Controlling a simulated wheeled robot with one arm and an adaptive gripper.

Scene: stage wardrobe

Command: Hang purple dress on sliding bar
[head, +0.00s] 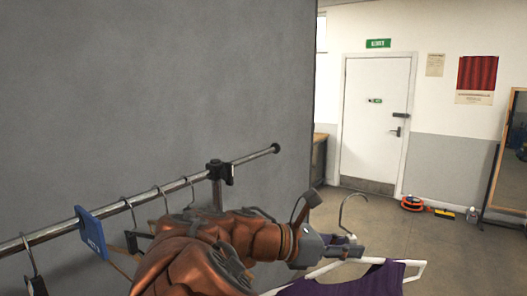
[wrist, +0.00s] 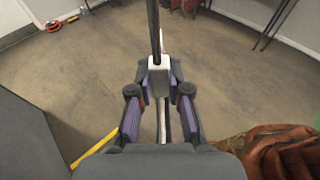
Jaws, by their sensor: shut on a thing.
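The purple dress (head: 362,283) hangs on a white hanger (head: 415,272) with a metal hook (head: 343,208), at the bottom of the head view. My gripper (head: 345,247) is shut on the hanger's neck just below the hook. In the wrist view my gripper (wrist: 159,95) has its fingers on both sides of the white neck (wrist: 158,68), and the hook (wrist: 154,28) rises edge-on. The sliding bar (head: 120,205) runs from the left edge to an end knob. The hook is to the right of that end, apart from it. Most of the dress is below the picture.
Several hooks and a blue tag (head: 91,232) hang on the bar's left part. A clamp (head: 219,172) sits near its right end. A grey wall panel (head: 150,90) stands behind. Open floor (head: 375,215) lies to the right, before a door (head: 376,120) and mirror (head: 508,150).

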